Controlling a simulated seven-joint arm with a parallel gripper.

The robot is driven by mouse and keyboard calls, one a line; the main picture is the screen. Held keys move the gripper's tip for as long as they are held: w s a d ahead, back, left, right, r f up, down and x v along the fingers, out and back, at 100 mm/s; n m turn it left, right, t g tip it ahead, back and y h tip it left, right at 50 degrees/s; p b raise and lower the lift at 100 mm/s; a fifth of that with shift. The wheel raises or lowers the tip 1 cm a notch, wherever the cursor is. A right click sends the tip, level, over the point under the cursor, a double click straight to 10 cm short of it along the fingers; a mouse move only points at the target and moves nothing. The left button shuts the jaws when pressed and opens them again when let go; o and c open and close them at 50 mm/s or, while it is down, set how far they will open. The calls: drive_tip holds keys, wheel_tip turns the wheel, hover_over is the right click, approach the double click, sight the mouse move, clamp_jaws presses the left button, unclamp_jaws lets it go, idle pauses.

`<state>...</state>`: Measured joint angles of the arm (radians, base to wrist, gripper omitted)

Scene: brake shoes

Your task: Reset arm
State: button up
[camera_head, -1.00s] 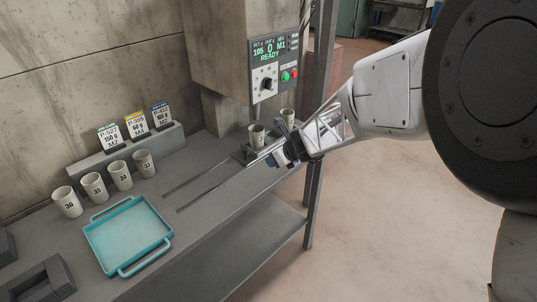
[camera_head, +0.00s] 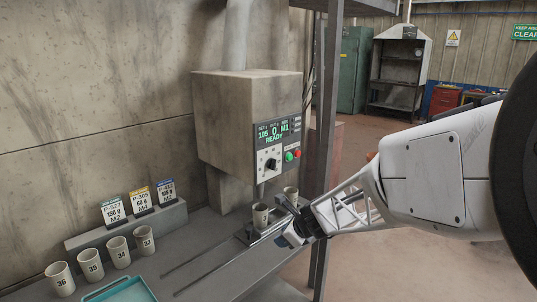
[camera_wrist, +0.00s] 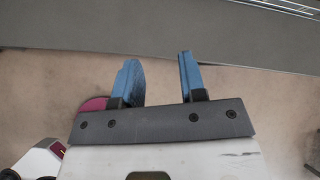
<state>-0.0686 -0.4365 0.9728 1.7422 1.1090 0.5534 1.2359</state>
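My gripper (camera_head: 297,232) is at the right end of the grey bench, beside the rails in front of the machine. In the wrist view its two blue fingers (camera_wrist: 160,80) stand apart with nothing between them, over the floor beside the bench edge. The gripper partly hides the rail end in the head view.
Several numbered cups (camera_head: 117,252) stand at left before a block with cards (camera_head: 139,200). A teal tray (camera_head: 130,290) is at the lower edge. A metal post (camera_head: 326,150) stands close behind my gripper.

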drive_tip(key=s+d+r+n+g+h, duration=0.1)
drive_tip(key=s+d+r+n, duration=0.1)
drive_tip(key=s+r+n, duration=0.5)
drive_tip(key=s+d+r+n+g, duration=0.15)
drive_tip(key=s+r+n, duration=0.25)
drive_tip(key=s, duration=0.5)
drive_tip(key=s+d+r+n+h, duration=0.1)
drive_tip(key=s+d+n, duration=0.4)
drive_tip(key=s, duration=0.5)
drive_tip(key=s+d+r+n+h, duration=0.2)
drive_tip(key=s+d+n+h, duration=0.2)
drive_tip(key=s+n, duration=0.3)
drive_tip(key=s, duration=0.3)
drive_tip(key=shift+s+d+g, duration=0.15)
drive_tip(key=shift+d+g, duration=0.2)
drive_tip(key=shift+d, duration=0.05)
